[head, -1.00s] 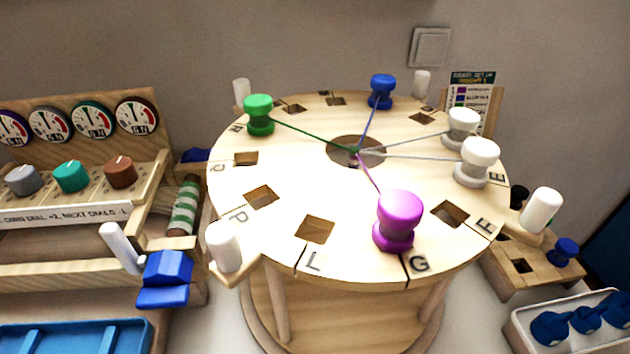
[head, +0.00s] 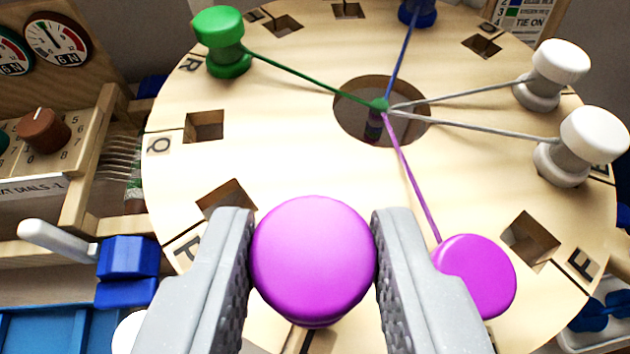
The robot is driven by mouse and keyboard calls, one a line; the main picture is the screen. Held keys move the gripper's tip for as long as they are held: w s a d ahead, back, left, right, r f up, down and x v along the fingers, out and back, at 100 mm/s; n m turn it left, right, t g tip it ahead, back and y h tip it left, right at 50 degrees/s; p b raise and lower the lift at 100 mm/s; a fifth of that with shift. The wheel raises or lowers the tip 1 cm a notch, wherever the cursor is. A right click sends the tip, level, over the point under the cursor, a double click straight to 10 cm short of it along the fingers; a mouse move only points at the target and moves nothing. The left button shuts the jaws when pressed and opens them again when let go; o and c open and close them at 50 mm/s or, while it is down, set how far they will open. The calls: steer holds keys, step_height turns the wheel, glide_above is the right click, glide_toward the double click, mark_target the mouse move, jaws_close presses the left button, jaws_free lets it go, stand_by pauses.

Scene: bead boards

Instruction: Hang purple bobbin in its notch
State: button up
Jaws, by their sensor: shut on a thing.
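My gripper (head: 312,265) is shut on a purple bobbin, with a finger on each side of its round purple end (head: 313,260). A purple disc (head: 475,275) shows just right of the right finger, partly behind it. I cannot tell whether the disc is the other end of the held piece; the finger hides what lies between. A purple thread (head: 412,180) runs from the disc up to the knot (head: 379,104) over the centre hole. The round wooden board (head: 300,165) lies below and beyond. My gripper hides much of its near edge.
A green bobbin (head: 222,42), a blue bobbin (head: 417,12) and two white bobbins (head: 590,146) (head: 553,75) stand around the board, tied by threads to the centre. Square holes (head: 204,126) lie between. A blue block with a white handle (head: 128,256) is at left.

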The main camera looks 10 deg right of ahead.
mark_target(313, 289)
steer(key=shift+w+d, duration=0.1)
steer(key=shift+w, duration=0.4)
step_height(313, 289, down, 4)
steer(key=shift+r, duration=0.1)
steer(key=o, duration=1)
steer(key=shift+r, duration=0.15)
